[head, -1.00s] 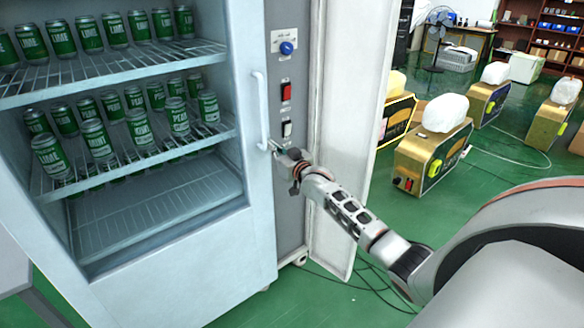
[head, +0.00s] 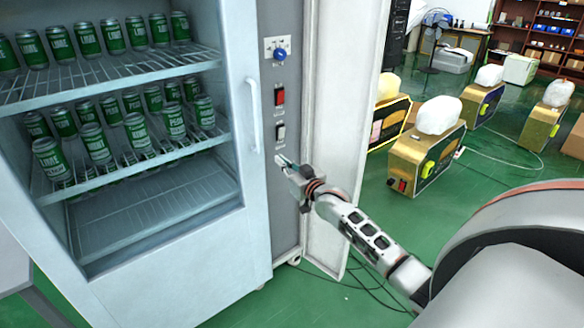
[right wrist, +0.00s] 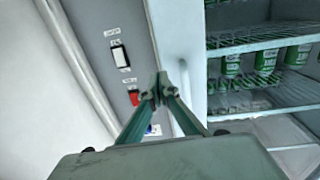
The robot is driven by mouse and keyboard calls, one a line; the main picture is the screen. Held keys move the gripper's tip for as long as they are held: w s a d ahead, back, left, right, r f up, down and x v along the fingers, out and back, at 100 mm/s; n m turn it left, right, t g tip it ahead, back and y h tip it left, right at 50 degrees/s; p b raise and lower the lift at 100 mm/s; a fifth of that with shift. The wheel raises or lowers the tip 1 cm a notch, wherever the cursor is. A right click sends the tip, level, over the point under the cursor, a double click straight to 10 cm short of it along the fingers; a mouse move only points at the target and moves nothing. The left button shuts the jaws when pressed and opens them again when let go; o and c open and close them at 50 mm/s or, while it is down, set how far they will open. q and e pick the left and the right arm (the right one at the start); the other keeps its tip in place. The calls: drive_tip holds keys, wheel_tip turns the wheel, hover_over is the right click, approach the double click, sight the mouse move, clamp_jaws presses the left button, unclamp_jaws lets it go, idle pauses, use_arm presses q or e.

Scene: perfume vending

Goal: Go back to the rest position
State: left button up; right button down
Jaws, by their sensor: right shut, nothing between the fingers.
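My right gripper (head: 279,158) is shut and empty. In the head view it is in front of the grey control panel (head: 283,205), just below the white switch (head: 281,131). In the right wrist view its two fingers (right wrist: 160,90) meet at the tips, and the panel with the white switch (right wrist: 120,56) and red switch (right wrist: 134,97) lies beyond them. A red switch (head: 280,96) and a blue knob (head: 280,54) sit higher on the panel in the head view. My left gripper is not in view.
A glass-front fridge (head: 170,275) with green cans on its shelves stands at left, with a vertical white handle (head: 254,115). A white open door panel (head: 345,130) is right of the control panel. Gold machines (head: 425,160) stand on the green floor, where cables lie.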

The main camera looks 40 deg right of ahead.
drive_tip(key=shift+s+r, duration=0.15)
drive_tip(key=shift+s, duration=2.3)
